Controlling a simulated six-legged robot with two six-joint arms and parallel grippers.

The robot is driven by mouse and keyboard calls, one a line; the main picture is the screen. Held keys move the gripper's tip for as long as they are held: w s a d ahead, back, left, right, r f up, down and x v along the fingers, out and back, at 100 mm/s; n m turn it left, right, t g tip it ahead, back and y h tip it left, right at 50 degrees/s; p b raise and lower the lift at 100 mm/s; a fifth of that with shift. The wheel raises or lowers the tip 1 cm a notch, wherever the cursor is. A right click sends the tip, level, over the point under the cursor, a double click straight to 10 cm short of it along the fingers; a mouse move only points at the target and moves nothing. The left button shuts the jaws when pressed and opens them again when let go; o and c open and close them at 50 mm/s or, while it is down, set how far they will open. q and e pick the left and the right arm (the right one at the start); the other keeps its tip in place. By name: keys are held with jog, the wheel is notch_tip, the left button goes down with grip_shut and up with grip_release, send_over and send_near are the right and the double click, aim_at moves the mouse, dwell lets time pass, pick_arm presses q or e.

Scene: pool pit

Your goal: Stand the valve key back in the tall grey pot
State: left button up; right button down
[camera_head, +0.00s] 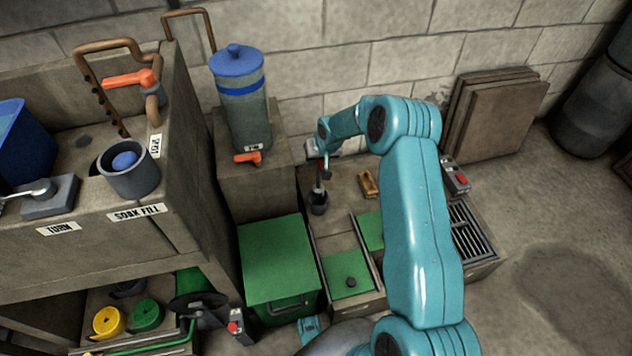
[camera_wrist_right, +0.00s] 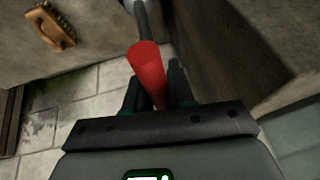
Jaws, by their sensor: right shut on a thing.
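The valve key has a red grip (camera_wrist_right: 148,72) and a grey shaft (camera_wrist_right: 143,20) in the right wrist view. My right gripper (camera_wrist_right: 155,88) is shut around the red grip. In the head view my right gripper (camera_head: 321,158) is at the back of the low bench, partly hidden by my own arm. My left gripper is not in view.
A brown brush (camera_head: 369,185) lies right of the pot. A blue-lidded canister (camera_head: 240,100) stands on a block to the left. A green box (camera_head: 278,262) stands in front. A grey cup (camera_head: 130,172) sits on the left counter. Boards (camera_head: 495,115) lean on the wall.

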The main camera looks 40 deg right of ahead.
notch_tip(320, 180, down, 5)
jog(key=shift+r+b, duration=0.1)
jog(key=shift+b, duration=0.4)
notch_tip(320, 180, down, 4)
jog(key=shift+r+b, duration=0.1)
jog(key=shift+b, duration=0.5)
jog(key=shift+r, duration=0.1)
jog(key=shift+f, duration=0.35)
jog(key=c, duration=1)
grip_release()
jog(key=shift+o, duration=0.2)
